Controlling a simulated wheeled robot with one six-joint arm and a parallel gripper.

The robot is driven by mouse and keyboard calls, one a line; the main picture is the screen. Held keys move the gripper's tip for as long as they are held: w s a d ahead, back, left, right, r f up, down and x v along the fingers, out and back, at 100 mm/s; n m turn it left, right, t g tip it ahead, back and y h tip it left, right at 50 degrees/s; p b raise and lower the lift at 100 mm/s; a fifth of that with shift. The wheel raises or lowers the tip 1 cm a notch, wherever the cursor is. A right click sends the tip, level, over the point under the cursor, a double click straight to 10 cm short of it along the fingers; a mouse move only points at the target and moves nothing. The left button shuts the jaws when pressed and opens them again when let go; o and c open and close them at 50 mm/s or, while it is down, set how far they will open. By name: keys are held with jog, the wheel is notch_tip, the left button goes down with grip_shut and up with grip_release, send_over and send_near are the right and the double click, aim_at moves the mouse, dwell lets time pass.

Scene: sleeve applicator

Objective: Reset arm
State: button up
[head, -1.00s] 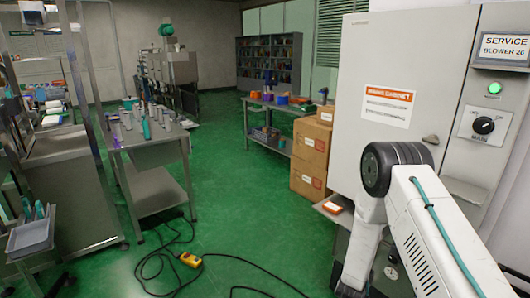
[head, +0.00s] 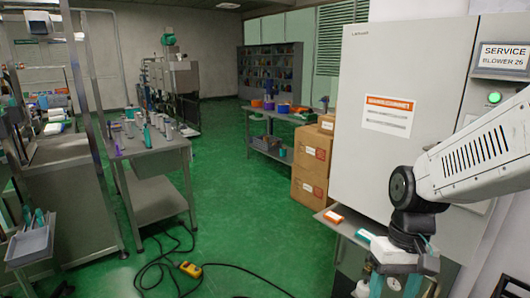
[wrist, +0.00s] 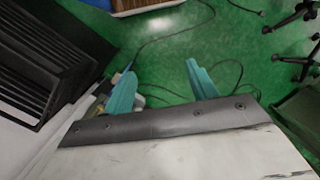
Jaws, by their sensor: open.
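My gripper (head: 395,287) hangs at the bottom right of the head view, in front of the grey cabinet (head: 400,130), pointing down. In the wrist view its two teal fingers (wrist: 160,80) stand apart, with green floor and dark cable seen between and beyond them. It is open, and I see nothing held in it. My white arm comes in from the right edge and covers the panel area below the green lamp (head: 494,98).
A small shelf with an orange-and-white box (head: 333,217) and a teal-and-white box (head: 365,235) is close to my gripper. Cardboard boxes (head: 310,165) stand beside the cabinet. A steel table (head: 150,160) stands left. Cable and a yellow pendant (head: 190,269) lie on otherwise clear floor.

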jog(key=s+d+r+t+h, duration=0.1)
jog(key=s+d+r+t, duration=0.1)
jog(key=s+r, duration=0.9)
jog(key=shift+s+m+t, duration=0.2)
jog(key=shift+m+t, duration=0.1)
jog(key=shift+t, duration=0.5)
jog(key=shift+d, duration=0.1)
dwell(3.5)
